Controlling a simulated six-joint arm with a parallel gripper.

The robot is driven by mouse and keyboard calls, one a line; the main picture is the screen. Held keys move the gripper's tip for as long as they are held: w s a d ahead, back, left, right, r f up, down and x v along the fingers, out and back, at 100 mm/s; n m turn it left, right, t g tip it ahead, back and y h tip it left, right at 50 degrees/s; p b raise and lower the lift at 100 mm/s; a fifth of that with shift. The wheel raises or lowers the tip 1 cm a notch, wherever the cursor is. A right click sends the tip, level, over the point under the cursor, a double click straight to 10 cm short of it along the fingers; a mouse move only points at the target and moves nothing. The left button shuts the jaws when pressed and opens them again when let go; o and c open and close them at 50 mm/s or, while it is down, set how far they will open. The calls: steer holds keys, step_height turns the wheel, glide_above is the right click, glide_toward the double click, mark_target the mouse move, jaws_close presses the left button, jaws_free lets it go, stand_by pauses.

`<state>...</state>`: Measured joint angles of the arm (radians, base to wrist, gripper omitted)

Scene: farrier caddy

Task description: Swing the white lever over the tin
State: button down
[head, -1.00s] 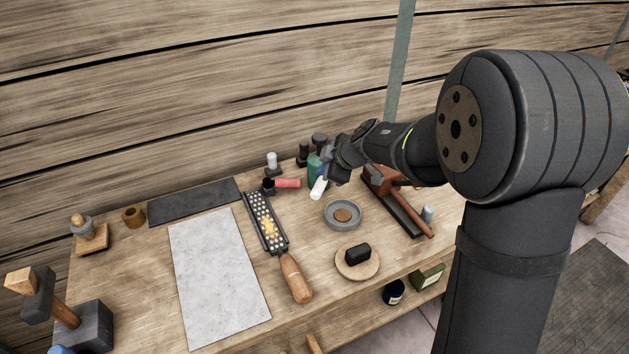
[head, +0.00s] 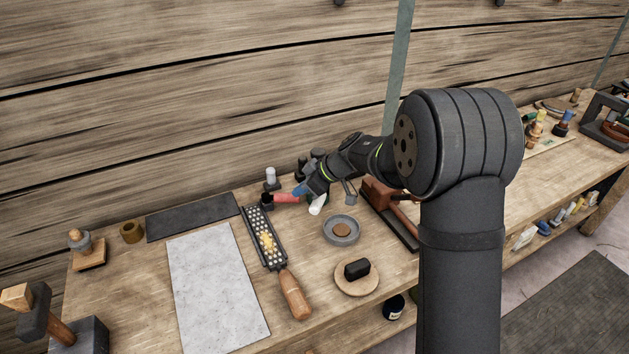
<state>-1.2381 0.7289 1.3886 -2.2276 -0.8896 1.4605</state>
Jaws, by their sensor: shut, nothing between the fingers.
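The white lever (head: 317,205) shows as a short white cylinder behind the tin, on its upper left. It points toward the front, and its far end is hidden behind my gripper. The tin (head: 328,236) is a round, low grey dish with a brown disc (head: 342,230) in it. The lever is apart from the tin in the picture, not over it. My gripper (head: 301,191) is shut and empty. It is above and left of the white lever, with its tips close to the end of a red handle (head: 286,198); I cannot tell whether they touch.
A studded rasp (head: 262,238) with a wooden handle lies left of the tin. A black block (head: 357,268) sits on a round wooden disc in front. A brown wooden tool (head: 378,194) stands right of the tin. A pale slab (head: 215,290) lies on the left.

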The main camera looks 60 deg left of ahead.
mark_target(321, 202)
steer(key=shift+w+d+f, duration=0.4)
steer(key=shift+w+d, duration=0.2)
steer(key=shift+w+d+f, duration=0.35)
steer(key=shift+w+d, duration=0.2)
steer(key=shift+w, duration=0.05)
steer(key=shift+d, duration=0.1)
steer(key=shift+w+d+n+g+h, duration=0.35)
steer(key=shift+n+h, duration=0.1)
steer(key=shift+n, duration=0.3)
steer(key=shift+w+d+n+g+h, duration=0.2)
steer(key=shift+w+n+g+h, duration=0.2)
steer(key=shift+n, duration=0.35)
steer(key=shift+w+d, duration=0.45)
steer(key=shift+w, duration=0.2)
